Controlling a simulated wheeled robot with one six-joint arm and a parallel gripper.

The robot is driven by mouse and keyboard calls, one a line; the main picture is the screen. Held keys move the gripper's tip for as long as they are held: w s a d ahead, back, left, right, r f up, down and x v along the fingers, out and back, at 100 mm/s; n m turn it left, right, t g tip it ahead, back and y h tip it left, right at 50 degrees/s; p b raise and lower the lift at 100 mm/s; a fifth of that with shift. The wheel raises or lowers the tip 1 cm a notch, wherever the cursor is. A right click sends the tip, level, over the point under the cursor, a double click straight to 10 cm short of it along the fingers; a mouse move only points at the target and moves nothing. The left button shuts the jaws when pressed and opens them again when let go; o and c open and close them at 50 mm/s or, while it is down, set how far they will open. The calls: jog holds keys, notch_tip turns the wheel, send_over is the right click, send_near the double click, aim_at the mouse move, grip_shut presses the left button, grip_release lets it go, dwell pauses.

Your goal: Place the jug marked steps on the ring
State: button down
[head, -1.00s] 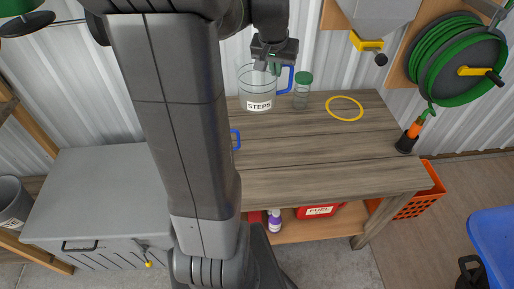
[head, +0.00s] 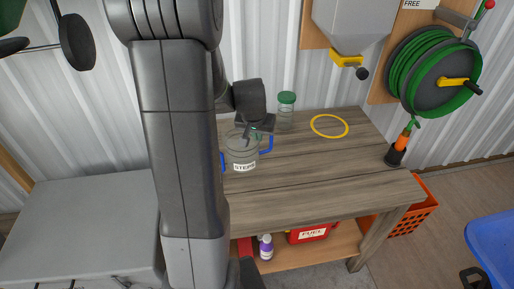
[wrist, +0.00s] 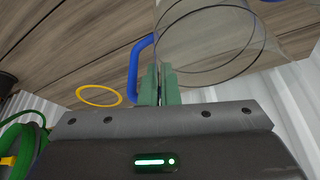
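The clear jug marked STEPS (head: 242,158) is upright over the workbench's left part, its blue handle on the right. It also shows at the upper right of the wrist view (wrist: 225,40). My gripper (head: 246,130) is at the jug's top, on the handle side. In the wrist view its green fingers (wrist: 160,85) are together at the jug's wall, beside the blue handle, and appear to pinch the wall. I cannot tell whether the jug's base touches the bench. The yellow ring (head: 329,126) lies flat and empty at the bench's back right.
A green-lidded jar (head: 286,112) stands behind the jug, left of the ring. Another blue handle (head: 222,160) shows at my arm's edge; the rest is hidden. An orange-and-black nozzle (head: 399,150) is at the bench's right edge. The bench (head: 310,170) is bare in front of the ring.

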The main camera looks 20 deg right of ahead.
send_over(258, 163)
jog(key=shift+w+f, duration=0.1)
jog(key=shift+f, duration=2.5)
jog(key=shift+f+b, duration=0.2)
jog(key=shift+b, duration=0.2)
jog(key=c, duration=1.7)
grip_release()
jog(key=shift+r, duration=0.2)
